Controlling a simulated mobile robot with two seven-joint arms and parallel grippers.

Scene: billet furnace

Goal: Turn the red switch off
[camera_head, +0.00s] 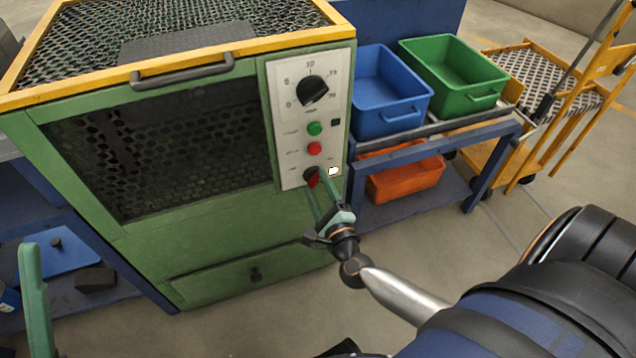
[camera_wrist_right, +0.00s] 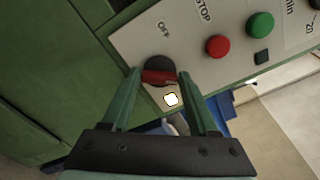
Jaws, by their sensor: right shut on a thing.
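The red switch (camera_head: 312,179) is a dark round knob with a red grip, low on the grey control panel (camera_head: 283,94) of the green furnace. In the right wrist view the red switch (camera_wrist_right: 158,76) sits between the fingertips, with an "OFF" label beside it. My right gripper (camera_head: 320,187) is shut on the switch, its green fingers (camera_wrist_right: 166,92) on either side of the grip. A green upright piece at the lower left edge looks like a finger of my left gripper (camera_head: 34,295); its jaws cannot be made out.
Above the switch are a red button (camera_head: 314,148), a green button (camera_head: 314,128) and a black dial (camera_head: 312,91). A blue bin (camera_head: 390,95) and a green bin (camera_head: 455,75) stand on a rack to the right. An orange bin (camera_head: 405,180) sits below. A yellow trolley is farther right.

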